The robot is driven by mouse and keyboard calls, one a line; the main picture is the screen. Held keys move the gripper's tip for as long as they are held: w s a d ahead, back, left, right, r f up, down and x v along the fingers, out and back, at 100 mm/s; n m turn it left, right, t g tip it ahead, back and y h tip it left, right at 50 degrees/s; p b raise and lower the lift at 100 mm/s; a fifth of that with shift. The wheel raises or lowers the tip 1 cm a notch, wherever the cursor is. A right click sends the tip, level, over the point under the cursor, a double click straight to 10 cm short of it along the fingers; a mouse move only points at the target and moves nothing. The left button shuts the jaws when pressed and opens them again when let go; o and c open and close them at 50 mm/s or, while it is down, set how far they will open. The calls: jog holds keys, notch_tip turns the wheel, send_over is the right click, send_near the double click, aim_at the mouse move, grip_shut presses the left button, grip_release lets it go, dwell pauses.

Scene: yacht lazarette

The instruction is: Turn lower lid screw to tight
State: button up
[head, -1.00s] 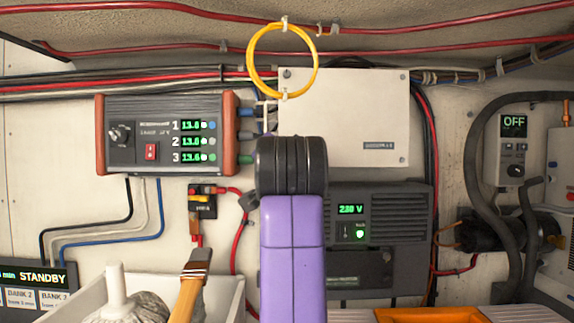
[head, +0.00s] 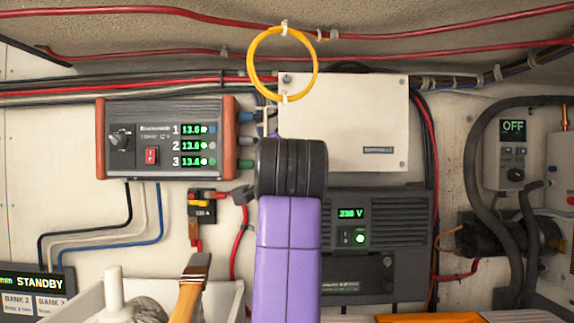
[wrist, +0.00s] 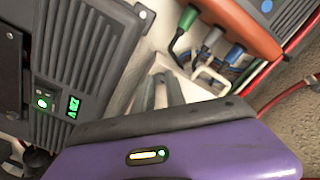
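The white box with a flat lid (head: 343,120) is on the back wall, right of centre. Small screws show at its upper left (head: 287,77) and lower right (head: 402,166) corners. My arm covers the lid's lower left corner, so any screw there is hidden. My gripper is hidden behind my purple arm in the head view. In the wrist view my gripper (wrist: 161,88) shows two grey fingers, a little apart, with a pale surface behind and no clear object between them. I cannot tell whether they touch anything.
A charger (head: 165,138) with plugged cables is left of the box. A yellow cable loop (head: 250,62) hangs over its upper left corner. A dark inverter (head: 410,215) sits below. A white bin (head: 232,300) with a brush (head: 188,290) stands at the lower left.

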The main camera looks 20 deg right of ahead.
jog(key=o, duration=0.4)
jog(key=b+v, duration=0.2)
jog(key=v, duration=0.5)
jog(key=shift+s, duration=0.35)
jog(key=shift+a, duration=0.1)
